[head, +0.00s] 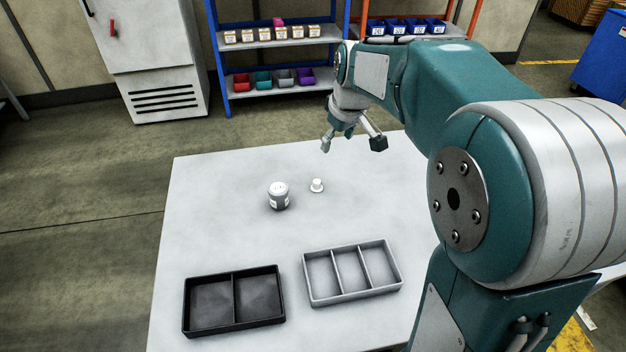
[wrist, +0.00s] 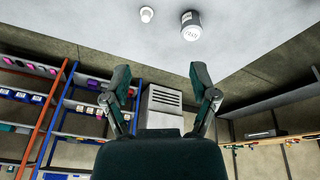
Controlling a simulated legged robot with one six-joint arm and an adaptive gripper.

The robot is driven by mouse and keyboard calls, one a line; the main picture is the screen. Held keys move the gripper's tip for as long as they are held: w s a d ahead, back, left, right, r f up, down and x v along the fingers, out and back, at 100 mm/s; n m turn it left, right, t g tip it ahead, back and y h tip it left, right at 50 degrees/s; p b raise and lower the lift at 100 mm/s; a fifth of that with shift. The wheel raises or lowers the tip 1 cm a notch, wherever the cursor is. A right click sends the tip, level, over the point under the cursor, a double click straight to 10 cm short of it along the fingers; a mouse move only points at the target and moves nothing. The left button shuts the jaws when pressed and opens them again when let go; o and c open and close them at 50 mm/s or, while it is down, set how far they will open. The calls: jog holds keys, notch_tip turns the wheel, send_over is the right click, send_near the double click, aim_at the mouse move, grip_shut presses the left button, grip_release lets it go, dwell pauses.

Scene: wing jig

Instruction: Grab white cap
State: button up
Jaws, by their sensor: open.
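A small white cap (head: 317,185) stands on the white table (head: 225,235), with a wider base and a narrower top. A dark grey jar with a white top and label (head: 278,196) stands just left of it, apart from it. In the wrist view the cap (wrist: 147,14) is at the top and the jar (wrist: 191,26) is to its right. My gripper (head: 350,146) is open and empty, above the far edge of the table, beyond the cap and a little to its right. Its two spread fingers (wrist: 162,85) show in the wrist view with nothing between them.
A black two-compartment tray (head: 233,299) lies at the near left of the table. A grey three-compartment tray (head: 352,272) lies right of it. Both look empty. Blue-framed shelves (head: 275,42) with boxes and bins stand behind the table. The table around the cap is mostly clear.

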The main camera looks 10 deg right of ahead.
jog(key=w+f+n+g, duration=0.1)
jog(key=w+f+n, duration=0.1)
jog(key=w+f, duration=0.6)
jog(key=n+g, duration=0.1)
jog(key=n, duration=0.1)
send_over(317, 181)
jog(key=shift+y, duration=0.3)
jog(key=f, duration=1)
jog(key=shift+d, duration=0.3)
jog(key=f, duration=0.4)
jog(key=shift+w+d+f, duration=0.15)
jog(key=shift+w+f, duration=0.05)
jog(key=shift+f, duration=0.15)
jog(key=f, duration=0.2)
jog(key=a+f, duration=0.1)
jog(key=f, duration=0.2)
jog(key=shift+s, duration=0.15)
jog(key=c, duration=0.9)
